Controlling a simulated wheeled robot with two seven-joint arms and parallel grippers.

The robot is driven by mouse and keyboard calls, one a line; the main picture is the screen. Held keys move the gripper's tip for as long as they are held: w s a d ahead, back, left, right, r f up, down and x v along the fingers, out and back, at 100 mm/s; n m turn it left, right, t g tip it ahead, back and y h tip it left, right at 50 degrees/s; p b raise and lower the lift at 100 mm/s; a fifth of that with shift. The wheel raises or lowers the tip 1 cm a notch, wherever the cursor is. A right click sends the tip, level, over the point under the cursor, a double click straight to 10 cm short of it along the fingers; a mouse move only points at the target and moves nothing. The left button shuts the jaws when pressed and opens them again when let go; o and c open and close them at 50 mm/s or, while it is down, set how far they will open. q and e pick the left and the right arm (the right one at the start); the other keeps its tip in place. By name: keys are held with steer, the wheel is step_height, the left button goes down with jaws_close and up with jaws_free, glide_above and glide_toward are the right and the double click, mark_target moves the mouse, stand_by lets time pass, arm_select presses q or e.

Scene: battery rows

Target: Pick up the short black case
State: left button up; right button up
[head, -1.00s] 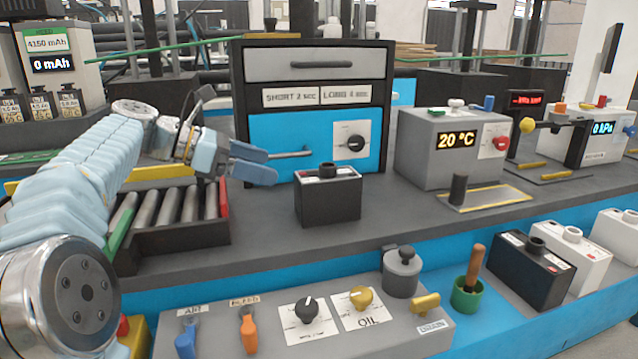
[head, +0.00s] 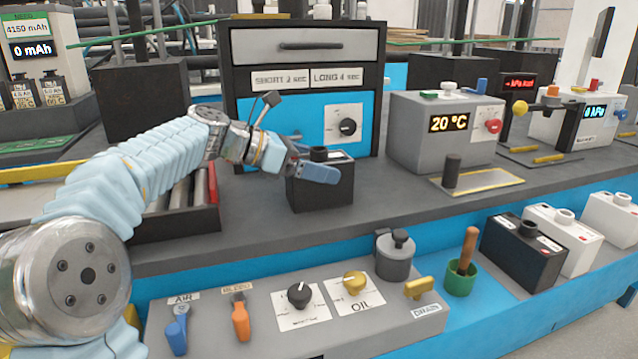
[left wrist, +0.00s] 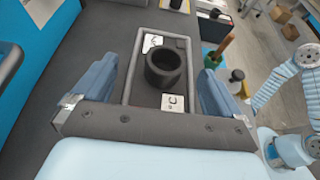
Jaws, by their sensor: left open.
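The short black case (head: 330,191) stands upright on the grey bench, in front of the blue-fronted oven box. It has a round black neck and labels on top. My left gripper (head: 317,164) is open at its top, one finger across the near side. In the left wrist view the case (left wrist: 167,84) lies between the two spread blue fingers of my left gripper (left wrist: 158,82), with gaps visible on both sides. I cannot tell whether a finger touches it. My right gripper is not in view.
A roller tray (head: 180,225) is left of the case, and a grey 20 °C box (head: 420,160) is to its right. Another black case (head: 520,255) and white cases (head: 565,240) stand on the lower blue shelf. A control panel (head: 220,330) is in front.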

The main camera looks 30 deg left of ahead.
arm_select(q)
steer(key=shift+c, duration=0.3)
steer(key=c, duration=1.2)
